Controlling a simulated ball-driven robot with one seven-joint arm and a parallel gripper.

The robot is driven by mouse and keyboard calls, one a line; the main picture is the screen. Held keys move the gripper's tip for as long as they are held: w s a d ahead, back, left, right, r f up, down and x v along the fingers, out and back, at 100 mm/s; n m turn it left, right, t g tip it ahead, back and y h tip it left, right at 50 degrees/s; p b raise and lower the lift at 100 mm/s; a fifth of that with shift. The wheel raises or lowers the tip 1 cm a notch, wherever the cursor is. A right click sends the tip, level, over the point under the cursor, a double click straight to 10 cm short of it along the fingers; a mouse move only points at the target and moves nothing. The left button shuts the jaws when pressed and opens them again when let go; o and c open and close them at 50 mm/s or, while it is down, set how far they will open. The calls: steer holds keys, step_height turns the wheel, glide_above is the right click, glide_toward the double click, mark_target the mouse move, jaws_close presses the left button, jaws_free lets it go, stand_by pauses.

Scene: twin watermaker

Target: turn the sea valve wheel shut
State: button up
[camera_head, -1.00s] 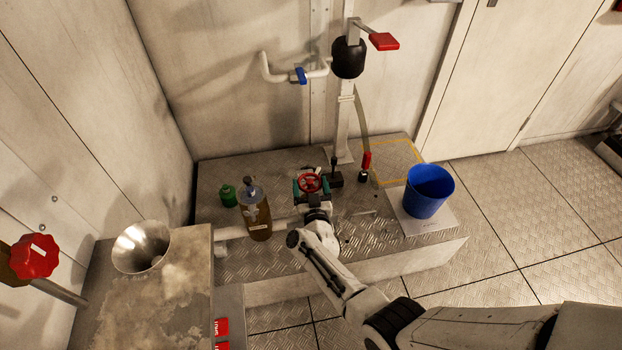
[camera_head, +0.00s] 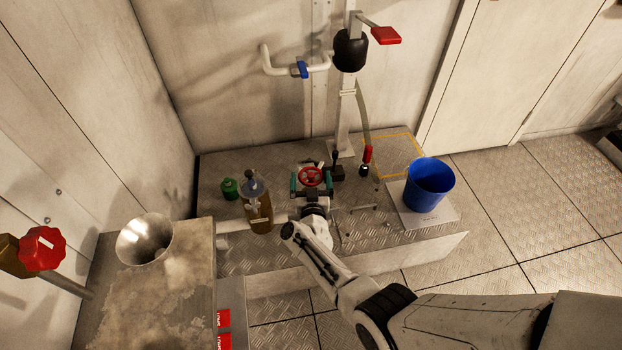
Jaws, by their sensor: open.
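A red spoked wheel (camera_head: 311,177) sits low over the metal-plate platform, at the middle of the view. I take it to be the sea valve wheel. My gripper (camera_head: 311,183) comes in from the front right, and its teal fingers are apart, one on each side of the wheel. Whether the fingers touch the rim cannot be told from here. The wheel's near underside and stem are hidden behind my gripper and wrist.
A brown bottle (camera_head: 256,207) and a small green bottle (camera_head: 230,188) stand left of the wheel. A blue bucket (camera_head: 429,186) stands on a pale plate at the right. A metal funnel (camera_head: 145,239) and another red handwheel (camera_head: 42,249) are at left. Open floor lies right.

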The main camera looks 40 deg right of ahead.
steer(key=p+v, duration=0.4)
steer(key=v, duration=0.6)
steer(key=shift+s+a, duration=0.15)
steer(key=shift+s, duration=0.1)
